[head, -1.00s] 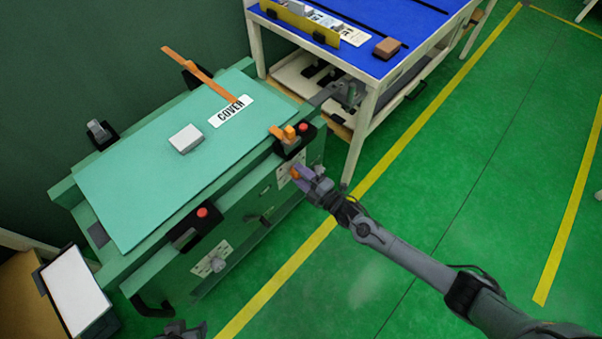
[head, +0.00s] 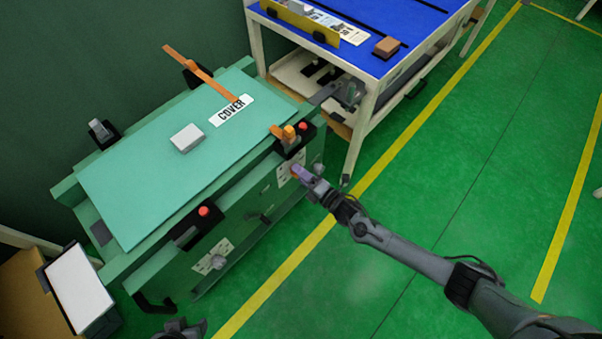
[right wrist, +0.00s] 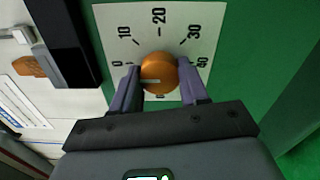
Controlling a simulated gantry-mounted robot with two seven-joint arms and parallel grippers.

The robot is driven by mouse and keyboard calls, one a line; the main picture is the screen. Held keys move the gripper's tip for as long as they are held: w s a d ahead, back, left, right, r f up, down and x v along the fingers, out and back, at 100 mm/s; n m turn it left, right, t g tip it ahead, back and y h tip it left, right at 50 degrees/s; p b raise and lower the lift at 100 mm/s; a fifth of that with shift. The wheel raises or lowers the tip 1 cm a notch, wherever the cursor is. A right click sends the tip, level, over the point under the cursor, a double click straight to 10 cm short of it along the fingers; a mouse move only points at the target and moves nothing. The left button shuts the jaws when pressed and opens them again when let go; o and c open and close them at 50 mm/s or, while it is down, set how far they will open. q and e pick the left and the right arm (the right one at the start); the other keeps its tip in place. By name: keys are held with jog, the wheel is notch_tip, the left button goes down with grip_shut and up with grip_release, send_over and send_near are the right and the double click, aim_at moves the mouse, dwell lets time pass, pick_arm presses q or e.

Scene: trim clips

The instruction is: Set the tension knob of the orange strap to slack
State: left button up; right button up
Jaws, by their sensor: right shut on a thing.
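The orange strap (head: 203,75) runs over the teal cover (head: 150,185); another orange piece shows at the near edge, by a black bracket. Below that bracket is a white dial plate (head: 284,173). In the right wrist view, the orange tension knob (right wrist: 158,72) sits on this plate (right wrist: 186,22), marked from 0 to 40. A pale line on the knob lies roughly level, its end towards the left finger. My right gripper (head: 301,172) is shut on the knob, one finger on each side (right wrist: 160,90). My left gripper (head: 182,328) shows only partly at the bottom edge; its fingers are unclear.
A second knob on a white plate (head: 213,258) is on the cabinet front, below a red button (head: 203,211). A white block (head: 186,138) lies on the cover. A blue-topped table (head: 400,30) stands behind right. The green floor at right is clear.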

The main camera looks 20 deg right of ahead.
jog(key=shift+a+r, duration=0.1)
jog(key=shift+r, duration=0.05)
jog(key=o, duration=0.7)
jog(key=shift+c, duration=0.2)
jog(key=o, duration=0.4)
jog(key=p+v, duration=0.3)
jog(key=v, duration=0.8)
